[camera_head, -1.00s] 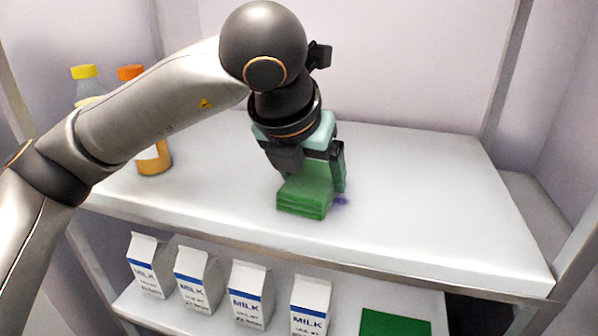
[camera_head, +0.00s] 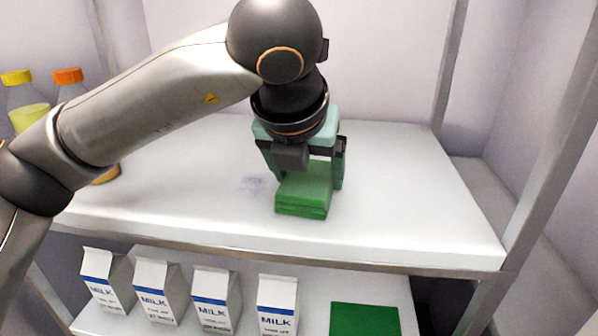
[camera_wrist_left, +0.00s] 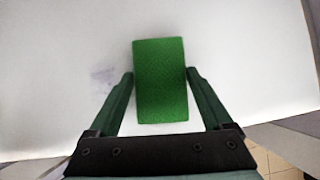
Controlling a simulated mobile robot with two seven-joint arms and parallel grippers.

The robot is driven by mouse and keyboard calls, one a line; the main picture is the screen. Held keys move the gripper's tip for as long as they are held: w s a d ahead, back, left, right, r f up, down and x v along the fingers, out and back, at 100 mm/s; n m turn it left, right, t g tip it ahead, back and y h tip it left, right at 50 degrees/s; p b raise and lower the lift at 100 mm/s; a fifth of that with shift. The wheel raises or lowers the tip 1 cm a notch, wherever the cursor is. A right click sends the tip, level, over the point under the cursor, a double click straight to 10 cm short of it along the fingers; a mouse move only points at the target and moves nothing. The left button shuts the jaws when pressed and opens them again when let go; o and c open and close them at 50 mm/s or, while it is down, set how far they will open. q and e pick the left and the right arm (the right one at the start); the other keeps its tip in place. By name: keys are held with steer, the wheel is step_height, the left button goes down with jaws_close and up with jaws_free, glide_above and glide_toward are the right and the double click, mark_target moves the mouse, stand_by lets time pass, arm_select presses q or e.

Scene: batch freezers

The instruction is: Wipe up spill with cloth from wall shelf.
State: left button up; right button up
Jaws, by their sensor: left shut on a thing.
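My left gripper (camera_head: 308,180) is shut on a folded green cloth (camera_head: 302,198), which rests on or just above the white upper shelf (camera_head: 400,210). The cloth also shows between the two fingers in the left wrist view (camera_wrist_left: 160,82). A faint purple spill (camera_head: 252,186) lies on the shelf to the left of the cloth, apart from it. The spill shows as a pale smudge left of the left finger in the left wrist view (camera_wrist_left: 103,75). My right gripper is in neither view.
Bottles with a yellow cap (camera_head: 17,77) and an orange cap (camera_head: 68,76) stand at the left, partly behind my arm. Several milk cartons (camera_head: 210,300) and a flat green item (camera_head: 365,320) are on the lower shelf. The upper shelf's right side is clear.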

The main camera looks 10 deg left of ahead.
mark_target(244, 178)
arm_select(q)
steer(key=shift+f, duration=0.15)
steer(key=shift+a+b, duration=1)
steer(key=shift+a, duration=0.45)
steer(key=shift+w+a+b, duration=0.1)
steer(key=shift+a+b, duration=0.7)
steer(key=shift+a, duration=1.35)
steer(key=shift+a+b, duration=0.35)
steer(key=shift+a, duration=0.4)
steer(key=shift+w+a, duration=0.1)
steer(key=shift+a, duration=0.85)
steer(key=shift+w+d, duration=0.2)
steer(key=shift+w, duration=0.7)
steer(key=shift+d+r+p, duration=0.2)
steer(key=shift+d+p, duration=0.4)
steer(key=shift+d, duration=2.8)
steer(key=shift+s+d+f, duration=0.1)
steer(key=shift+s+d, duration=0.05)
steer(key=shift+d, duration=1.55)
steer(key=shift+f, duration=0.1)
steer(key=shift+a+b, duration=1.05)
steer(key=shift+a, duration=1.1)
steer(key=shift+a+b, duration=0.5)
steer(key=shift+a, duration=0.85)
steer(key=shift+a+f+b, duration=0.15)
steer(key=shift+a+b, duration=0.15)
steer(key=shift+a, duration=0.55)
steer(key=shift+a+f+b, duration=0.15)
steer(key=shift+a+b, duration=0.1)
steer(key=shift+a, duration=0.6)
